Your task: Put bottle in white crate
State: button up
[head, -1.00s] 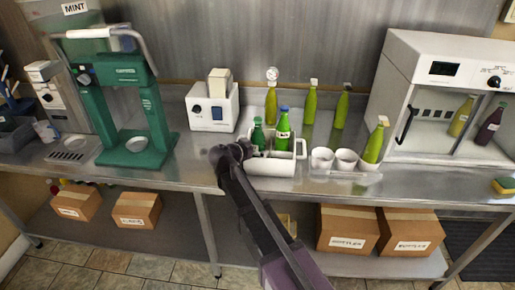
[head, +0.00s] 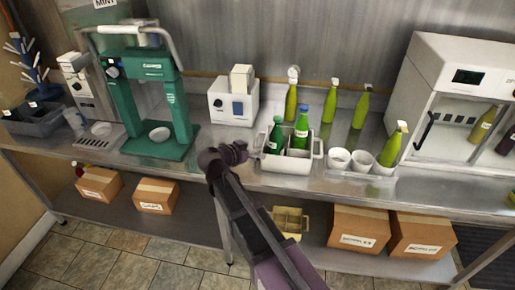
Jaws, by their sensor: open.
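The white crate (head: 289,166) stands on the steel counter, right of the middle of the head view. Two dark green bottles stand upright in it: a left one (head: 277,136) and a taller, blue-capped one (head: 301,132) to its right. Several yellow-green bottles stand outside it: a gauge-topped one (head: 291,101) and a white-capped one (head: 332,102) behind, another (head: 361,110) behind right, and one (head: 390,151) at the front right. My gripper (head: 238,153) is open and appears empty, just left of the crate; its fingers are small and dark.
White cups (head: 340,160) stand right of the crate. A green press (head: 153,105) and a white device (head: 233,105) stand to the left, a white cabinet (head: 462,95) at the right. The counter left of the crate is mostly clear.

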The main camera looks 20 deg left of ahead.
dwell(0.8)
jog(key=w+d+f+g, duration=0.1)
jog(key=d, duration=0.4)
jog(key=w+d+f+g+h, duration=0.1)
jog(key=d, duration=0.3)
jog(key=w+d+f+g, duration=0.1)
jog(key=d+f+g, duration=0.1)
jog(key=d, duration=0.3)
jog(key=shift+w+d+f, duration=0.1)
jog(key=shift+w+d, duration=0.1)
jog(key=shift+d, duration=0.1)
jog(key=s+d+f+n+g+y, duration=0.1)
jog(key=s+d+f+g+y, duration=0.1)
jog(key=d, duration=0.9)
jog(key=s+d+f+n+g+y, duration=0.1)
jog(key=s+d+f+g, duration=0.2)
jog(key=d, duration=0.8)
jog(key=s+d+f+n+g+y, duration=0.2)
jog(key=s+d, duration=0.3)
jog(key=d, duration=0.5)
jog(key=shift+d+f+g+y, duration=0.15)
jog(key=shift+d+g+y, duration=0.2)
jog(key=shift+g, duration=0.55)
jog(key=shift+r+p, duration=0.5)
